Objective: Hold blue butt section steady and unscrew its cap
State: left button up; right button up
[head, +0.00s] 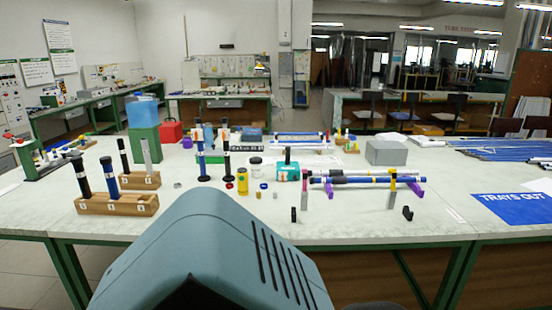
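A blue upright section (109,183) with a dark top stands in the front wooden block (130,204) at the left of the table. Another upright piece, blue with a dark round base (202,163), stands near the table's middle. I cannot tell which of these is the butt section named in the task, nor make out its cap. Neither of my grippers shows in the head view.
A second wooden block (139,180) holds a black and a pale section. A blue-and-white rod (365,180) lies across purple cradles (416,189). A yellow cylinder (242,181) stands mid-table. A blue "TRAYS OUT" sheet (512,208) lies right. The table's front is mostly clear.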

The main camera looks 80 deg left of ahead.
aim_at(112, 184)
jog(key=u, duration=3.8)
